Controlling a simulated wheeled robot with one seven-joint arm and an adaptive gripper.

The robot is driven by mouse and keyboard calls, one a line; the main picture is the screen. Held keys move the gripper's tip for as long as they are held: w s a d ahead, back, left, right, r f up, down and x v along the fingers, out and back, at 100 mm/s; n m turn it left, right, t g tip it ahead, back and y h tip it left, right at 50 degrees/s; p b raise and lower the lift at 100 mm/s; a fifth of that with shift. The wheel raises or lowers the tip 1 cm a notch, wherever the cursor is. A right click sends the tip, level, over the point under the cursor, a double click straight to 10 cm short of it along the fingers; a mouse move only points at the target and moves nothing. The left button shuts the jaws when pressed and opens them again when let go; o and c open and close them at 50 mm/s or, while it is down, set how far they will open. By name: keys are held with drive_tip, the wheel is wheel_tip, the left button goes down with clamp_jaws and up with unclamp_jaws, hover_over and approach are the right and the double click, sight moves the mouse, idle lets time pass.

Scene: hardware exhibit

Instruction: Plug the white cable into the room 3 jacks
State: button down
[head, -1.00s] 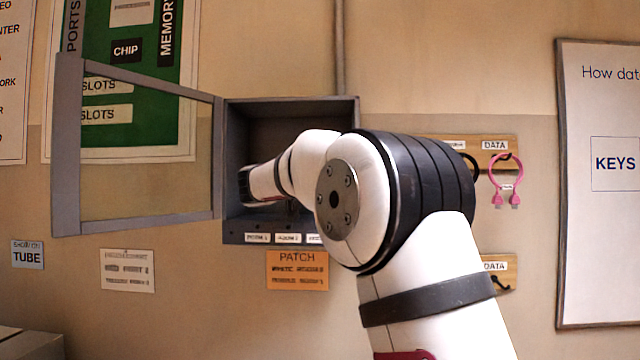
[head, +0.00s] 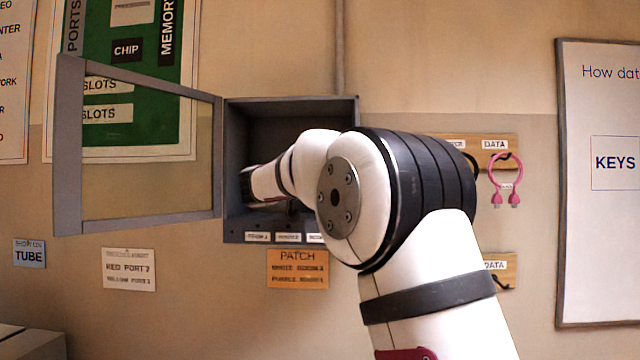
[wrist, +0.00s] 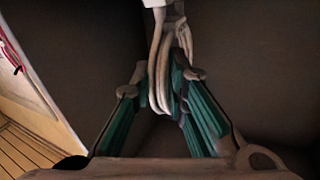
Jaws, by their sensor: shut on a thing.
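The white cable (wrist: 158,75) hangs in a bundled loop between the teal-padded fingers of my gripper (wrist: 160,84) in the wrist view. My gripper is shut on it. A white end piece (wrist: 160,4) shows at the top edge of that view, above the loop. In the head view my arm reaches into the open grey wall box (head: 232,170), and my own arm hides most of the gripper and the cable. Small white labels (head: 288,237) run along the box's lower lip. The rightmost label is partly covered by my arm, and I cannot make out the room 3 jacks.
The box's framed door (head: 68,150) stands open to the left. An orange patch sign (head: 297,270) is below the box. Pink cables (head: 507,180) hang on a wooden rack (head: 510,140) to the right, with another rack (head: 508,270) lower down. The box walls surround my gripper closely.

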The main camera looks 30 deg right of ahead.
drive_tip(key=shift+f, duration=0.25)
idle(0.4)
drive_tip(key=c, duration=0.9)
unclamp_jaws()
drive_tip(key=shift+o, duration=0.2)
drive_tip(key=shift+a, duration=0.1)
drive_tip(key=v, duration=0.7)
drive_tip(key=shift+s+a+r, duration=0.1)
drive_tip(key=shift+s+a, duration=0.05)
idle(0.5)
